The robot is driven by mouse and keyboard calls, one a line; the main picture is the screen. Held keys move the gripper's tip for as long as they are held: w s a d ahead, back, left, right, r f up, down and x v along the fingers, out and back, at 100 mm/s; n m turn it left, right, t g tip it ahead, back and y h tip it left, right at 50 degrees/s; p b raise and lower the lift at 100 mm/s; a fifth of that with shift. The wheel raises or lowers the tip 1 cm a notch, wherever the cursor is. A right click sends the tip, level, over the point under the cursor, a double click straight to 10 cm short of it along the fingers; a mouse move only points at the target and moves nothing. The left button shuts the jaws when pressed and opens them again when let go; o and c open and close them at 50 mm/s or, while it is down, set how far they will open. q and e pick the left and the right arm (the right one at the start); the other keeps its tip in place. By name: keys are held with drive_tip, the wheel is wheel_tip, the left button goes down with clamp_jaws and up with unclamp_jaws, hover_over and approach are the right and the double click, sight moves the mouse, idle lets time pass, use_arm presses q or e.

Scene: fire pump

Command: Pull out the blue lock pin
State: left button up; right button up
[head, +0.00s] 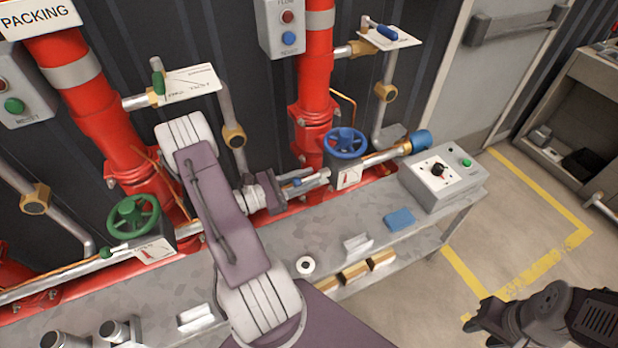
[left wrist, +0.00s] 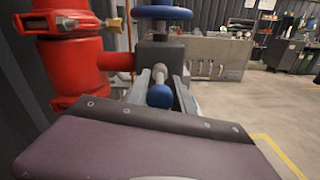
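The blue lock pin (left wrist: 160,96) has a round blue knob on a grey shaft that runs to the valve body under the blue handwheel (head: 347,143). The handwheel also shows in the left wrist view (left wrist: 162,13). In the head view the pin's blue knob (head: 297,182) is small and partly covered. My left gripper (head: 312,182) reaches right towards the valve. In the left wrist view its pale fingers (left wrist: 162,90) stand on both sides of the knob, seemingly with gaps, so it looks open. My right gripper (head: 474,316) is at the lower right over the floor, away from the valve; its finger gap is unclear.
A green handwheel (head: 133,214) with a green-knobbed pin (head: 105,253) is on the left. Red pipes (head: 313,90) rise behind the grey bench (head: 335,235). A control box (head: 443,180), a blue block (head: 398,219) and a white ring (head: 305,265) are on the bench. Floor at right is mostly clear.

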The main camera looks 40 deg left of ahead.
use_arm(q)
drive_tip(key=o, duration=0.3)
drive_tip(key=shift+s, duration=0.1)
drive_tip(key=shift+a, duration=0.1)
